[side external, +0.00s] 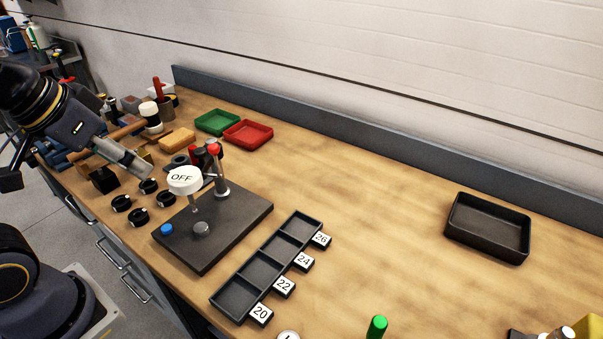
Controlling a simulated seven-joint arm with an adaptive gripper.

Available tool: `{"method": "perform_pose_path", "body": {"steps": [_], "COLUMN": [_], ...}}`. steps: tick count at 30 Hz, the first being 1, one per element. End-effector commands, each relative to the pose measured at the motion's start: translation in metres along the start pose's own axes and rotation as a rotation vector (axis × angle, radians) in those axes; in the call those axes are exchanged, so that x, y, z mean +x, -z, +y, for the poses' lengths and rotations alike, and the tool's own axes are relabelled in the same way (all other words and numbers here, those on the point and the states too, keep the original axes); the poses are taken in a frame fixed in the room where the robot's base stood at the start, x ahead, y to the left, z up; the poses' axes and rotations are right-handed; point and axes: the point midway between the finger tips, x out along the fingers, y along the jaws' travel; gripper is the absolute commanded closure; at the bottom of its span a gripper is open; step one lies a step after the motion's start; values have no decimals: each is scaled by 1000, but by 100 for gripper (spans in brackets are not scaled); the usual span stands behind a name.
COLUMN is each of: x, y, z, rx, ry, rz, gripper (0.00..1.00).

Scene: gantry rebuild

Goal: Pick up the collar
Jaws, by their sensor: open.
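Several small black round pieces that look like collars stand in a loose group on the bench, left of the dark base plate. They are a left one (121,203), a back one (149,186), a right one (167,198) and a front one (139,217). I cannot tell which one the task means; any size marks are too small to read. My gripper (57,178) hangs at the left, open, behind and to the left of these pieces and apart from them. Its fingers are only partly clear, and I see nothing held.
A tray row (250,291) labelled 20 to 26 lies in front. Green and red trays stand behind; a black tray (477,245) is right. The bench middle is clear.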

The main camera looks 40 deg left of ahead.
Motion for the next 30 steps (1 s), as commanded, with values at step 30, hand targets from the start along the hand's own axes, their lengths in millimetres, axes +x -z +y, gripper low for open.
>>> {"method": "perform_pose_path", "body": {"steps": [30], "x": [121], "y": [77], "z": [-241], "rx": [-2277], "ry": [588], "rz": [-213], "gripper": [25]}}
